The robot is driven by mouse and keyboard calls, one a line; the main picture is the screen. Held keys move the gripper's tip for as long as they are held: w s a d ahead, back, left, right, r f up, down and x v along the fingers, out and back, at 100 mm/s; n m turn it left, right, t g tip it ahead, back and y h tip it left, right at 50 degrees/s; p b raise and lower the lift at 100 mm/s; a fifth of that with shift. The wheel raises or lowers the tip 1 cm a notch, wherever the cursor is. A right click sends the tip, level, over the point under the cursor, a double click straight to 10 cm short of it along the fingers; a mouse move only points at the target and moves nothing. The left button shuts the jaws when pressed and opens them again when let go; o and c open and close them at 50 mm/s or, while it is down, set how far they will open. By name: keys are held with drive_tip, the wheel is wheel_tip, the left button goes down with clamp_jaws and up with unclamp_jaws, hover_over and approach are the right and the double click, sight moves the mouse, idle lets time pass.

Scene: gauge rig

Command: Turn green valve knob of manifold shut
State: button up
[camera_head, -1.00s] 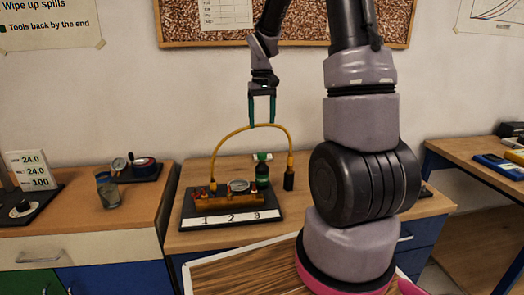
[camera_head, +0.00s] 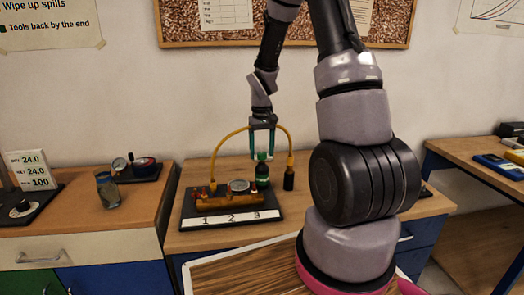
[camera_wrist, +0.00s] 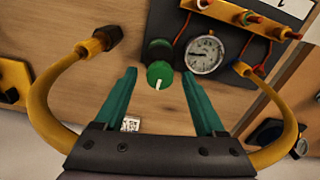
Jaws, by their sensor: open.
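The brass manifold (camera_head: 228,201) lies on a dark base plate with a white strip numbered 1, 2, 3. A dark green upright body (camera_head: 262,180) stands behind its right end. In the wrist view the green knob (camera_wrist: 160,74) shows a pale pointer line on its face, and the manifold (camera_wrist: 236,12) shows at the top. My gripper (camera_head: 262,156) points down, open and empty. Its green fingers show on either side of the knob in the wrist view.
A yellow hose (camera_head: 224,144) arches behind my gripper and ends in a dark fitting (camera_head: 289,179) at the right. A round gauge (camera_head: 239,186) sits by the manifold. A glass jar (camera_head: 108,190) and another gauge device (camera_head: 136,168) stand on the left bench.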

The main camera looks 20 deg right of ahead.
clamp_jaws()
drive_tip(key=shift+m, duration=0.3)
drive_tip(key=m, duration=0.8)
drive_tip(key=shift+m, duration=0.4)
drive_tip(key=m, duration=0.4)
drive_tip(key=shift+m, duration=0.3)
drive_tip(key=shift+w+m, duration=0.1)
drive_tip(key=shift+m, duration=1.9)
